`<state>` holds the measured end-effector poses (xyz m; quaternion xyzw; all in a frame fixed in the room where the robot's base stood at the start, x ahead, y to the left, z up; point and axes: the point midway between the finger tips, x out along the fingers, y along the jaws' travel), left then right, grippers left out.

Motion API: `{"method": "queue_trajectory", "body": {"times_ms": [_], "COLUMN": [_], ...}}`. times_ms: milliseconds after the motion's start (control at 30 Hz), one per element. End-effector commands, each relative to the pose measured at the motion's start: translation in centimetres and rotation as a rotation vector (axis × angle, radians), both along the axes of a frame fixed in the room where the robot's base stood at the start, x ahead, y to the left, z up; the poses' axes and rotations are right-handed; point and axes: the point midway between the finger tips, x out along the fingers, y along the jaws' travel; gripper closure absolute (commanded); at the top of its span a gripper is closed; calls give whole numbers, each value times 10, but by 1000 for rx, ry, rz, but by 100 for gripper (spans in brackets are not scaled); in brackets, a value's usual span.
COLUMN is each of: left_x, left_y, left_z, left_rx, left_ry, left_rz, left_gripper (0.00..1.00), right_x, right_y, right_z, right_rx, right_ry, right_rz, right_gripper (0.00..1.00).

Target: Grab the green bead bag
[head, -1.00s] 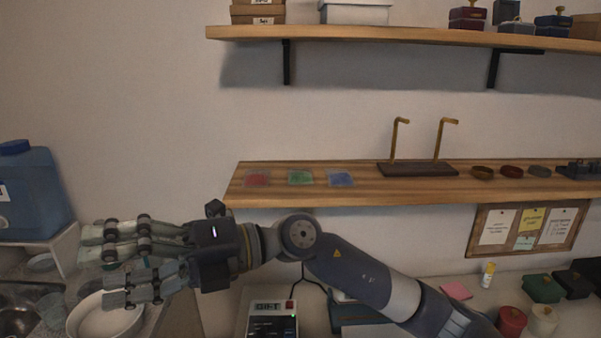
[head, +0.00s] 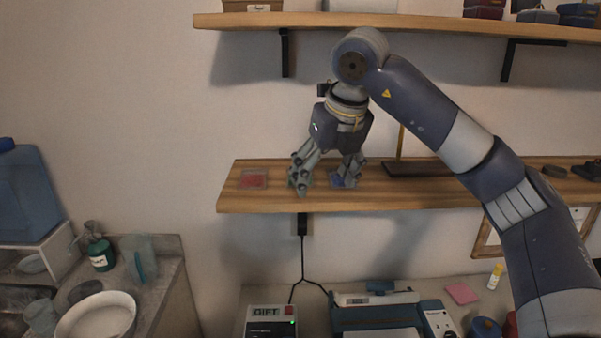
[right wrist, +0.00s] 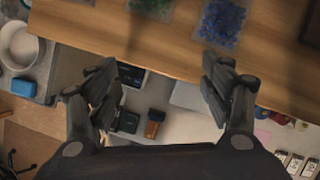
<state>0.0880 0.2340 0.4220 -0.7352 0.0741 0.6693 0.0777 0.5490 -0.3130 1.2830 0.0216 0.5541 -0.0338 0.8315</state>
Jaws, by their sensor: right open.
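The green bead bag (right wrist: 152,7) is a small clear packet at the top edge of the right wrist view, partly cut off. In the head view it lies on the lower wooden shelf, mostly hidden by a finger of my right gripper (head: 325,183). The blue bead bag (right wrist: 221,22) lies just right of it, and the red bead bag (head: 253,179) lies to its left. My right gripper points down at the shelf, open and empty, its fingers spread (right wrist: 163,88) near the shelf's front edge. My left gripper is out of view.
The lower shelf (head: 420,196) carries a dark stand with a brass hook (head: 405,168) right of the gripper. An upper shelf (head: 430,30) hangs above. Below are a counter with a device (head: 375,312) and, left, a white bowl (head: 97,318).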

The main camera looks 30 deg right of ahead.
Motion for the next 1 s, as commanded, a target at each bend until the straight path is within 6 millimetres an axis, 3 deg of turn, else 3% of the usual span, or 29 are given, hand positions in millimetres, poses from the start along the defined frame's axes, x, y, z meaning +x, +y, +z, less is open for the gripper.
{"method": "queue_trajectory", "body": {"times_ms": [100,300,567,800,1000], "left_x": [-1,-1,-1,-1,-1], "left_y": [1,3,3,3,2], "left_z": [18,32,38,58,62], "left_rx": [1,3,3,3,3], "left_ry": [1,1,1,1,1], "left_rz": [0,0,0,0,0], "left_gripper": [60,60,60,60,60], "right_x": [24,56,71,100,109], "right_y": [-1,-3,-4,-6,-7], "right_z": [5,3,1,3,-24], "right_rx": [1,1,2,3,1], "right_ry": [6,4,3,4,3], "right_rz": [0,3,5,3,5], "right_gripper": [27,27,27,27,27]}}
